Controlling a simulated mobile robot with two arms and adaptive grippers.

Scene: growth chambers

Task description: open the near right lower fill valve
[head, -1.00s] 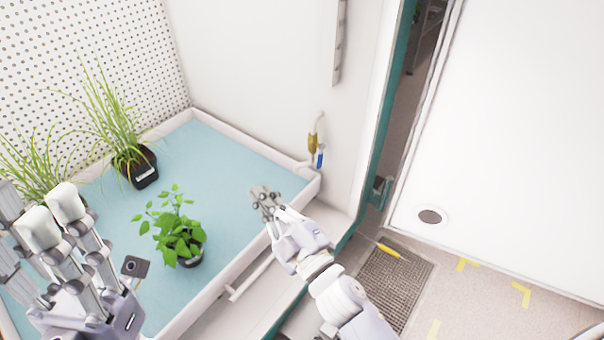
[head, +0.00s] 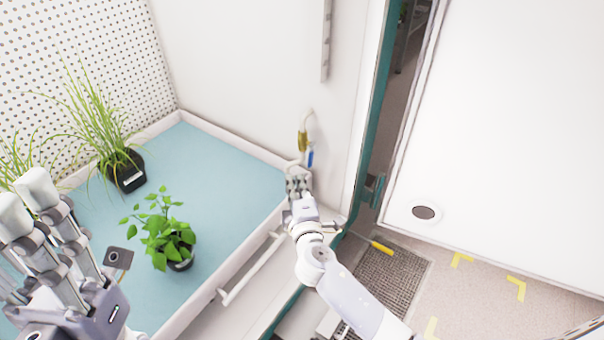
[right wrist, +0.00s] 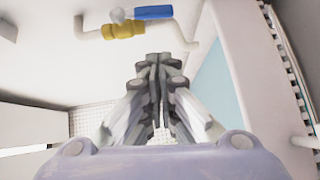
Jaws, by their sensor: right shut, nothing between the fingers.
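The fill valve has a brass body (head: 302,140) on a pale pipe at the wall, by the tray's back right corner. Its blue lever (head: 310,158) points down beside the pipe in the head view. In the right wrist view the brass body (right wrist: 122,31) and blue lever (right wrist: 153,12) are at the top, beyond the fingers. My right gripper (head: 297,175) is shut and empty, just below the lever in the head view; its fingertips (right wrist: 158,60) look apart from the valve. My left gripper (head: 30,195) is at the left edge, partly cut off, its opening unclear.
A blue-floored tray (head: 232,135) holds a leafy plant (head: 160,228) and grassy plants (head: 115,135). A pale pipe (head: 250,270) runs along the tray's front. A teal door frame (head: 368,130) stands right of the valve. A yellow-handled object (head: 382,248) lies by the floor grate (head: 395,285).

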